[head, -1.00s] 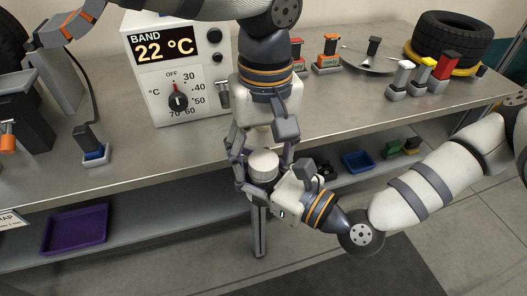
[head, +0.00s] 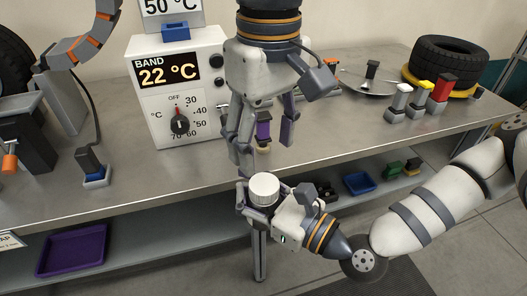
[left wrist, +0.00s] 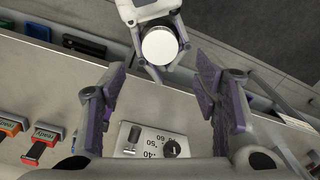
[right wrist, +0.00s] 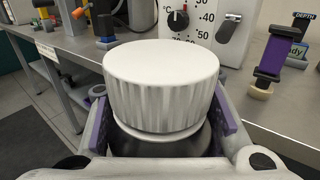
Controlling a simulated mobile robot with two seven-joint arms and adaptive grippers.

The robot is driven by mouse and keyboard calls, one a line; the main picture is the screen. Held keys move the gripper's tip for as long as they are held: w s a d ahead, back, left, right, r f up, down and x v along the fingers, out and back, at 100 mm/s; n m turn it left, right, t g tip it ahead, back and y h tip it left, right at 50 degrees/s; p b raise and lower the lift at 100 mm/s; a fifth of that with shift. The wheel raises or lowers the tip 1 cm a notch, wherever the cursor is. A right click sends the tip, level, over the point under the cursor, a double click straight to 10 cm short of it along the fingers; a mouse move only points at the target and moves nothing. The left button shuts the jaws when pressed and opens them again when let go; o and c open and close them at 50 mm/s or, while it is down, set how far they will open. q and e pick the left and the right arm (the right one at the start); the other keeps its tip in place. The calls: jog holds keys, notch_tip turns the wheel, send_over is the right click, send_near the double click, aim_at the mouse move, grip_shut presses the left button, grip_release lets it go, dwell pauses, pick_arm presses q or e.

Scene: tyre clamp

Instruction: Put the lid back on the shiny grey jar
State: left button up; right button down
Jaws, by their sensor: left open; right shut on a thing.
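A white ribbed lid (right wrist: 160,85) sits level on top of the shiny grey jar (right wrist: 165,143); whether it is fully screwed down I cannot tell. My right gripper (head: 258,203) is shut around the jar and holds it upright in front of the bench edge. In the head view the lid (head: 265,186) shows as a white disc, with the jar mostly hidden by the gripper. My left gripper (head: 265,150) is open and empty, above and apart from the lid. In the left wrist view the lid (left wrist: 160,46) lies beyond its spread fingers (left wrist: 163,80).
The bench (head: 340,125) carries a white temperature box (head: 180,95), a purple-handled item (right wrist: 272,60), several coloured-top blocks (head: 420,100) and a tyre (head: 447,60). A lower shelf holds a purple tray (head: 72,250) and a blue tray (head: 358,184).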

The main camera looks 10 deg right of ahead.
aim_at(264, 183)
pick_arm(q)
jog(key=shift+a+f, duration=0.1)
jog(key=shift+f, duration=3.85)
jog(key=c, duration=1.1)
jog(key=o, duration=1.2)
notch_tip(264, 183, up, 4)
jog(key=shift+r, duration=0.25)
jog(key=o, duration=0.6)
jog(key=shift+c, duration=0.2)
